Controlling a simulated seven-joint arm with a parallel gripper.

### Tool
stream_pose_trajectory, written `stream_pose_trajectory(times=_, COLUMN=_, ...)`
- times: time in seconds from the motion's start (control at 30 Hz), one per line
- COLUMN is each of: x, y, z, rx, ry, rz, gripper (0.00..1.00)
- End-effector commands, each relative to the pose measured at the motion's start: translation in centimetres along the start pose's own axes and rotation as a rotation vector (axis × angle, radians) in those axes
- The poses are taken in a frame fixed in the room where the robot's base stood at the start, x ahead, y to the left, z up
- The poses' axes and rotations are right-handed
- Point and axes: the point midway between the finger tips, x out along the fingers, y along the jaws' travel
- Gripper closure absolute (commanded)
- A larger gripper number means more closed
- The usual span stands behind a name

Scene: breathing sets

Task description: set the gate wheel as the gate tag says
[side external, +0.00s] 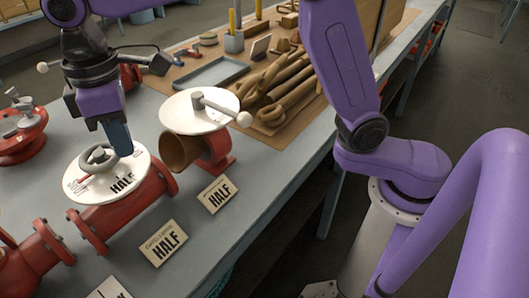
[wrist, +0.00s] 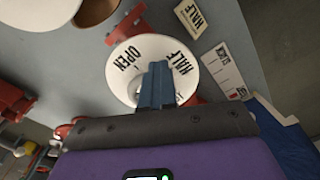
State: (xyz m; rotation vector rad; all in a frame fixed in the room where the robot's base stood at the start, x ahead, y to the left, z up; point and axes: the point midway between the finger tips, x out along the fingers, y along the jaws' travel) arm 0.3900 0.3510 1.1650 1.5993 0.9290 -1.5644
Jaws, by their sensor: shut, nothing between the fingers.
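The gate wheel (side external: 96,158) is a small grey handwheel over a white round dial (side external: 136,178) on a red pipe valve. The dial reads HALF on its near side; the wrist view shows OPEN and HALF on the dial (wrist: 124,62). My gripper (side external: 122,150) points down at the wheel's right side, fingers together and empty. Whether it touches the rim I cannot tell. In the wrist view, my gripper (wrist: 158,68) hides most of the wheel. A tag (side external: 163,243) reading HALF stands in front of this valve; its small upper line is illegible. The wheel's present setting is unclear.
A second red valve with a white dial (side external: 178,112) and a lever (side external: 222,108) stands close at right, with another HALF tag (side external: 217,194). More red valves stand at left. A grey tray (side external: 207,76) and brown pipe pieces (side external: 290,85) lie behind.

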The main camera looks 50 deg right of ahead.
Motion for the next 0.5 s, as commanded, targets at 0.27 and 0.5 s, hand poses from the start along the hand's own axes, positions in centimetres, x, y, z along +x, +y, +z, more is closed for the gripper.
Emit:
stream_pose_trajectory(times=0.27, x=1.2, y=1.4, z=0.5, rx=0.014, ry=-0.026, rz=0.002, gripper=1.00)
stream_pose_trajectory(times=0.5, x=1.2, y=2.2, z=0.7, rx=0.019, ry=-0.027, rz=0.004, gripper=1.00)
